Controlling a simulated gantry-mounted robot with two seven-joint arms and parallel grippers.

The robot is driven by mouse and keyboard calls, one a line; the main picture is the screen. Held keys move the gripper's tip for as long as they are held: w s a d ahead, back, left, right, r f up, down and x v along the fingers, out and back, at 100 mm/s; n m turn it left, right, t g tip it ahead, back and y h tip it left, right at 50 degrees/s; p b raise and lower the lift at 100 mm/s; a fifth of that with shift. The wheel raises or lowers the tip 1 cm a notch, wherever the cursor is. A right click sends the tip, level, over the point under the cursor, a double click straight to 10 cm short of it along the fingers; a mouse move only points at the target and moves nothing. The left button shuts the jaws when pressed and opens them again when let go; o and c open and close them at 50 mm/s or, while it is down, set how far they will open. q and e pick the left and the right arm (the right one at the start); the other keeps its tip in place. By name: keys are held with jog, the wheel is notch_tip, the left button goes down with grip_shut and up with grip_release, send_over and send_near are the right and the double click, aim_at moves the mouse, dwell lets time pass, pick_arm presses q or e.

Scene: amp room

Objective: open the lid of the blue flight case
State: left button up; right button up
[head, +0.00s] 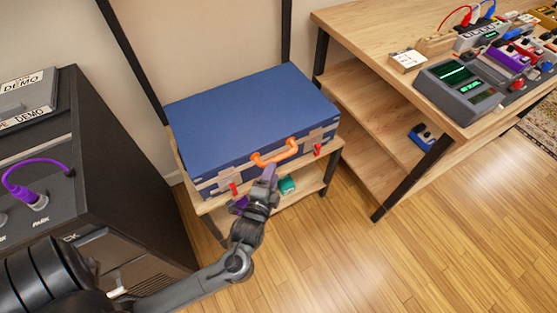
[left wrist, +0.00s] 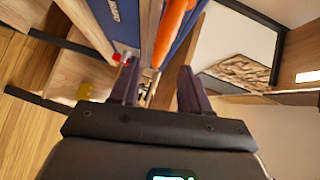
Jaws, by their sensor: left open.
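The blue flight case (head: 250,115) lies flat on a small wooden stand, its lid down. Its front has an orange handle (head: 275,153) and red latches, one on the right (head: 317,150) and one on the left (head: 233,188). My left gripper (head: 256,188) is open and empty, just in front of the case, below the handle and right of the left latch. In the left wrist view, the handle (left wrist: 173,30) and a red latch (left wrist: 123,57) show beyond the open fingers (left wrist: 156,76). Contact cannot be told. My right gripper is not in view.
A black amp cabinet (head: 110,160) with a purple cable stands at left. A wooden workbench (head: 385,30) with pedals and devices stands at right. A green item (head: 287,185) sits on the stand's lower shelf. Wooden floor in front is clear.

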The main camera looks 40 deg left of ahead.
aim_at(277, 160)
pick_arm(q)
jog(key=b+x, duration=0.3)
jog(key=x, duration=0.3)
jog(key=shift+w+a+f, duration=0.1)
jog(key=shift+w+f, duration=0.05)
jog(key=shift+w, duration=0.1)
jog(key=shift+w+a, duration=0.3)
jog(key=shift+w, duration=0.25)
grip_shut()
